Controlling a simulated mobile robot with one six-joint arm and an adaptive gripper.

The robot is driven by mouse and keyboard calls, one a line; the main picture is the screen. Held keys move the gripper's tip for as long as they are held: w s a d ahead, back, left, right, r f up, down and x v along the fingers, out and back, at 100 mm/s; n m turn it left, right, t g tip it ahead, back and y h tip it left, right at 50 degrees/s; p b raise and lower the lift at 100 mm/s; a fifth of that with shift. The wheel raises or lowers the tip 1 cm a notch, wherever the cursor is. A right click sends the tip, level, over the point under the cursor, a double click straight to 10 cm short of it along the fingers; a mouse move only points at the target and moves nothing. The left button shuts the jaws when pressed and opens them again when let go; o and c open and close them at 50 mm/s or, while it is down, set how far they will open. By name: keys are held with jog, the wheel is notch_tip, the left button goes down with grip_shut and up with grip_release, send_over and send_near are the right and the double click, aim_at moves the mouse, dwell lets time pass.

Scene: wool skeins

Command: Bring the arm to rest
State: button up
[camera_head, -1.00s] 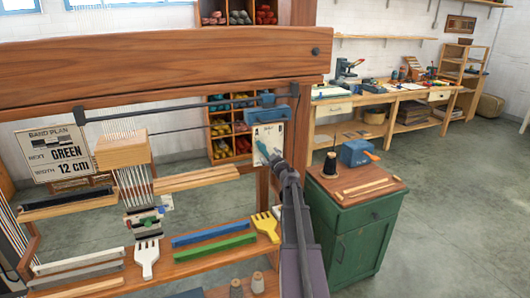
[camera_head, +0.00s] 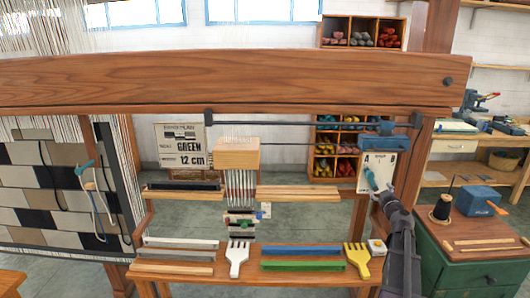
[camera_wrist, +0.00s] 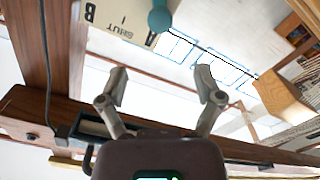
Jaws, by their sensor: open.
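My gripper (camera_wrist: 162,84) shows in the wrist view with its two fingers spread apart and nothing between them. In the head view my arm rises from the lower right, and my gripper (camera_head: 385,192) is at its upper end, in front of the loom's right post. A white card (camera_head: 380,162) with a teal-knobbed lever (camera_head: 370,178) is just beyond the gripper. In the wrist view the teal knob (camera_wrist: 160,19) lies past the fingertips, apart from them, beside the card (camera_wrist: 120,18), which reads A, B and SHUT.
A wooden loom beam (camera_head: 230,82) spans the view. Its shelf holds a white comb (camera_head: 237,258), a yellow comb (camera_head: 357,260), and blue (camera_head: 300,251) and green (camera_head: 303,266) bars. A green cabinet (camera_head: 460,262) stands close right of my arm. A band plan sign (camera_head: 183,145) hangs behind.

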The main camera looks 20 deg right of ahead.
jog(key=a+f+n+g+y+p, duration=0.1)
jog(key=a+f+g+y, duration=0.15)
jog(key=a, duration=0.85)
jog(key=a+f+n+g+y, duration=0.15)
jog(key=a+y, duration=0.25)
jog(key=a, duration=0.6)
jog(key=a+f+g+y+p, duration=0.1)
jog(key=a+f+g+y, duration=0.15)
jog(key=a, duration=0.85)
jog(key=s+a+f+m+g+h+p, duration=0.1)
jog(key=s+a+f+m+g+h, duration=0.1)
jog(key=s+a+g, duration=0.3)
jog(key=s+a+f+m+g+h+p, duration=0.1)
jog(key=s+a+f+g, duration=0.4)
jog(key=s+a, duration=0.5)
jog(key=s+m+g+h, duration=0.1)
jog(key=s+m, duration=0.1)
jog(key=s, duration=0.1)
jog(key=shift+s+a+f+p, duration=0.2)
jog(key=shift+s+p, duration=0.05)
jog(key=shift+p, duration=0.1)
